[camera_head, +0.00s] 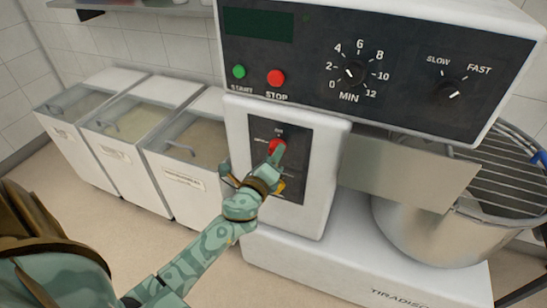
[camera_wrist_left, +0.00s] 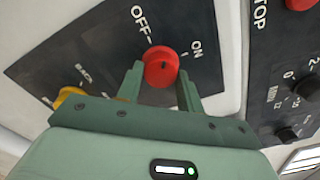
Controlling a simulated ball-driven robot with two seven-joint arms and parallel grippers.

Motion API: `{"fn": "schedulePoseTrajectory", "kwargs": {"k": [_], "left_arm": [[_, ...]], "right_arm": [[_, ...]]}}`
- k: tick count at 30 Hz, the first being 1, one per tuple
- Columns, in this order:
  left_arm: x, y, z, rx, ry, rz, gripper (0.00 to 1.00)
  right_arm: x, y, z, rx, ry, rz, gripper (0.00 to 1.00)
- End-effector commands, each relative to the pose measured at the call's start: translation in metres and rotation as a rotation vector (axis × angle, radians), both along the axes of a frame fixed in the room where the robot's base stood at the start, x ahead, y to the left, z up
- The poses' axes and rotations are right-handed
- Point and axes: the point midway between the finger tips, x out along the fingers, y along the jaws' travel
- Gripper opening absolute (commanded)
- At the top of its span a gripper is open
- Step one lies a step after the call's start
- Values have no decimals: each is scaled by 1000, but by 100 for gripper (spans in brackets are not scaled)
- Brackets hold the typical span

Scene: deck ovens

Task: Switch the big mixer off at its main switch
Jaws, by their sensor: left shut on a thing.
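The big mixer (camera_head: 470,90) fills the right of the head view. Its main switch is a red knob (camera_head: 275,146) on a dark plate (camera_head: 292,185) on the mixer's column, below the control panel. The knob also shows in the left wrist view (camera_wrist_left: 161,68), with OFF and ON labels beside it. I cannot tell for certain which label it points to. My left gripper (camera_head: 278,153) reaches up to the plate and is shut on the red knob, with a finger on either side in the wrist view. My right gripper is not in view.
A yellow knob (camera_wrist_left: 68,97) sits lower on the same plate. Above are the green start button (camera_head: 239,72), red stop button (camera_head: 276,78) and dials. The steel bowl (camera_head: 430,230) stands to the right. Several white lidded bins (camera_head: 187,180) line the wall at left.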

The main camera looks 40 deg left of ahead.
Motion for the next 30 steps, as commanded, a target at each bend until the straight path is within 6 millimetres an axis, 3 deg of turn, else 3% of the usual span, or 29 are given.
{"fn": "schedulePoseTrajectory", "kwargs": {"k": [15, 30], "left_arm": [[0, 0, 0, -436, -102, 2, 14], [0, 0, 0, -620, -146, 1, 14]], "right_arm": [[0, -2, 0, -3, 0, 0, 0], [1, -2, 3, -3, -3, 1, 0]]}}
